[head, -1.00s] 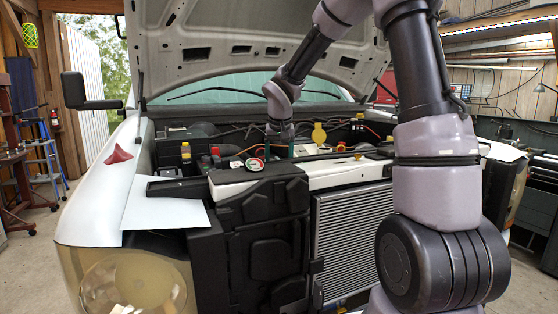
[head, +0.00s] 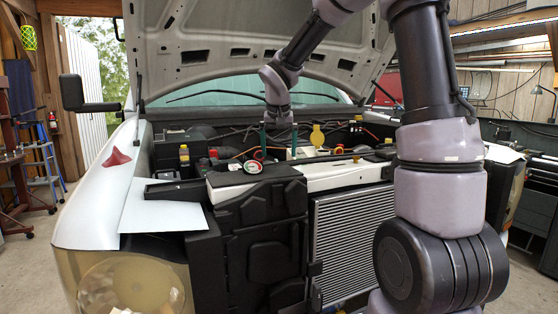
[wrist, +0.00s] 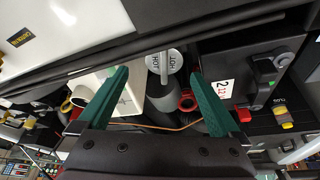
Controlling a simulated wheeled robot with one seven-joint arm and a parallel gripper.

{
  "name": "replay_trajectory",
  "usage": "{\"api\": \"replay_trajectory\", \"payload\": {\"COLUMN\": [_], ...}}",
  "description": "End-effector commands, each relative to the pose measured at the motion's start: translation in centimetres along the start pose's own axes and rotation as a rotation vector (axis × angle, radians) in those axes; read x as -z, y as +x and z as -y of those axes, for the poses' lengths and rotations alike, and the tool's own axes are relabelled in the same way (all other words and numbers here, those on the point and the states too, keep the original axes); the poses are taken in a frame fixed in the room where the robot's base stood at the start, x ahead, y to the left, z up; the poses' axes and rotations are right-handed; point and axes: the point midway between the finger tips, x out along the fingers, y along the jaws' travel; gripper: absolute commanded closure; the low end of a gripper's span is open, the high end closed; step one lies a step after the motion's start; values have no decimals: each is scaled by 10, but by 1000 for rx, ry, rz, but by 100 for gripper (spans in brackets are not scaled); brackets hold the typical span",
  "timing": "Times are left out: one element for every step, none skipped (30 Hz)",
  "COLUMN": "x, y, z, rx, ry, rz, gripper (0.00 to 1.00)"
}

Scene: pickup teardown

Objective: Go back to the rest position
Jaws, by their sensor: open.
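My gripper (head: 279,141) is above the engine bay of the white pickup (head: 100,205), just behind the front cross panel. Its two green fingers are apart with nothing held between them. In the wrist view my gripper (wrist: 164,95) is open over a grey cap marked HOT (wrist: 164,62). A white box (wrist: 125,97) shows beside the left finger. A black box with a label reading 2 (wrist: 224,90) lies behind the right finger.
The raised hood (head: 250,50) hangs above my arm. A round gauge (head: 253,167) and a red cloth (head: 118,157) lie on the truck's front. A yellow cap (head: 317,134) stands right of my gripper. The radiator (head: 350,240) is below.

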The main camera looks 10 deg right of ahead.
Motion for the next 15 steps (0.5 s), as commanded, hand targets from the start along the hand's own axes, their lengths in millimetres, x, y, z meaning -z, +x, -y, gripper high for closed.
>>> {"api": "replay_trajectory", "payload": {"x": [1,1,1,1,1,1,1,1,1,1,0,-1,-2,-4,-8], "y": [-12,-18,-26,-31,-36,-42,-45,-48,-52,-55,-57,-60,-63,-66,-72], "z": [0,0,0,0,0,0,-1,-1,-1,-1,-1,-2,-4,-6,-10], "rx": [2,1,1,0,1,0,-1,-1,-1,-1,-1,0,0,1,2], "ry": [1,2,2,1,2,2,1,1,2,3,3,3,4,6,10], "rz": [-5,-4,-4,-3,-3,-3,-2,-2,-2,-1,-2,-2,-3,-5,-8], "gripper": [0,0,0,0,0,0,0,0,0,0,0,0,0,0,0]}}
